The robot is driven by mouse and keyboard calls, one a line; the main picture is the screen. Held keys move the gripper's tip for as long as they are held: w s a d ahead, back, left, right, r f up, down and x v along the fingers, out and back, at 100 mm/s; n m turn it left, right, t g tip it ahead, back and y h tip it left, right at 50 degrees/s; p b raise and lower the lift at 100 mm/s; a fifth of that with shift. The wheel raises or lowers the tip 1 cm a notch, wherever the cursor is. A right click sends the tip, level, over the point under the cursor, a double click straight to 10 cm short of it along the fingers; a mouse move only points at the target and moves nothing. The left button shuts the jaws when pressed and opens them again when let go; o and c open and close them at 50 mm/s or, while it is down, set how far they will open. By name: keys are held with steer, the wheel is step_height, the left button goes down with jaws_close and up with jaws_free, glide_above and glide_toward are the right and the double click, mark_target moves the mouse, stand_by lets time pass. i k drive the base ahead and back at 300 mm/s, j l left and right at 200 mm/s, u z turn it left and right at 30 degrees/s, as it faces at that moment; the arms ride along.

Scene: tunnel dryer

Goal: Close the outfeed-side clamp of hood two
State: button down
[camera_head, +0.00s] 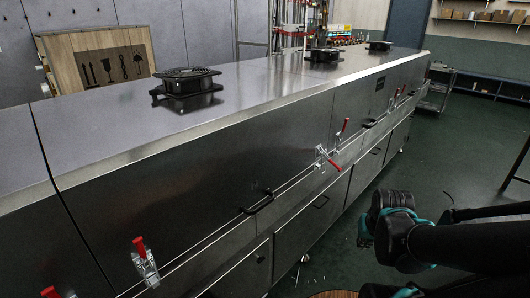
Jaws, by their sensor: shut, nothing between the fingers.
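The long steel dryer carries red-handled toggle clamps along its front seam. On the middle hood (190,165), the near clamp (146,267) has its handle up against the panel. The clamp at that hood's far end (322,153) has its handle slanting down and out, unlike the near one. Just beyond it, another clamp (342,131) has its handle up. No label shows which hood is hood two or which side is outfeed. My arm (440,245) reaches in at the lower right, apart from the dryer; my gripper is not in view.
A black handle (257,203) sticks out between the middle hood's clamps. Drawers with handles lie below the seam. Black fan units (188,85) stand on top. More clamps (397,98) sit farther along. Green floor (455,150) is clear beside the dryer; shelves (490,85) line the back wall.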

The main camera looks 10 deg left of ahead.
mark_target(325, 155)
steer(key=z, duration=1.3)
steer(key=k+j+z, duration=0.1)
steer(key=z, duration=0.15)
steer(key=k+j, duration=0.6)
steer(key=k, duration=0.2)
